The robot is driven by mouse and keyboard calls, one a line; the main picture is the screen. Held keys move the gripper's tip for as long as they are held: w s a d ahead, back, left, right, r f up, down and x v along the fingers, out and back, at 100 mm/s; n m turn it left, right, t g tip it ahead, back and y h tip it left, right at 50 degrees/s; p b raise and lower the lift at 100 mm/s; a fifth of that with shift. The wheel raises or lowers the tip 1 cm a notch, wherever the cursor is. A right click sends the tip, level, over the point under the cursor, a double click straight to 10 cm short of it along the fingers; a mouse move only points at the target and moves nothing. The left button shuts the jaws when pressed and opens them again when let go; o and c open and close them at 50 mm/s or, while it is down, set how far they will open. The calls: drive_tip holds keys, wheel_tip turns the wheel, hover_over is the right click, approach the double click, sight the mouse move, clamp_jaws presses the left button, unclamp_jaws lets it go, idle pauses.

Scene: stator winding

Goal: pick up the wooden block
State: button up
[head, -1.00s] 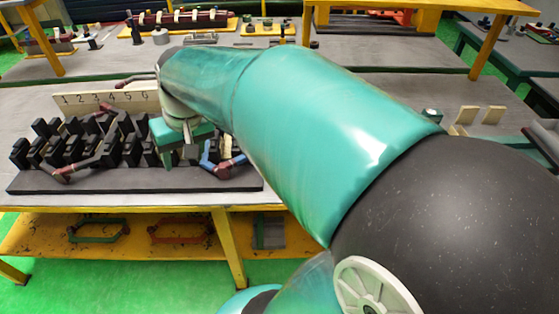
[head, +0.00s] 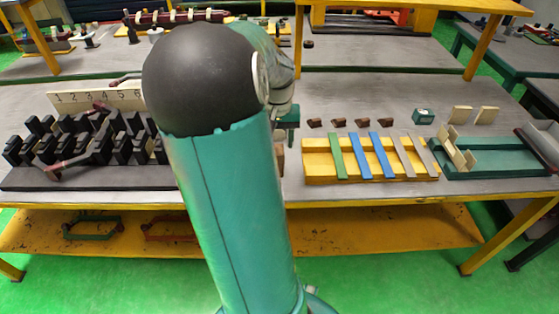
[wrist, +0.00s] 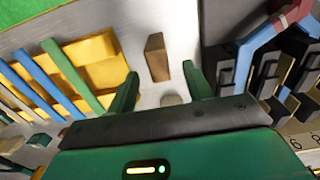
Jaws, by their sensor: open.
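The wooden block (wrist: 157,57) is a plain brown oblong lying on the grey table in the wrist view. It lies beyond my fingertips, roughly in line with the gap between them. In the head view a sliver of brown (head: 279,160), likely the same block, shows at the right edge of my arm, which hides the rest. My gripper (wrist: 160,80) is open, with its two green fingers spread apart and no block held between them. In the head view only part of my green gripper shows behind the arm.
A yellow board (head: 318,168) with green, blue and grey strips lies right of the block. Several small brown pieces (head: 339,122) sit behind it. A black slotted fixture (head: 75,178) stands to the left, and a green tray (head: 490,160) at the far right.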

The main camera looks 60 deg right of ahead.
sight(279, 150)
wheel_tip(279, 150, down, 6)
drive_tip(key=shift+s+d+f, duration=0.1)
drive_tip(key=shift+f, duration=0.15)
clamp_jaws()
idle(0.3)
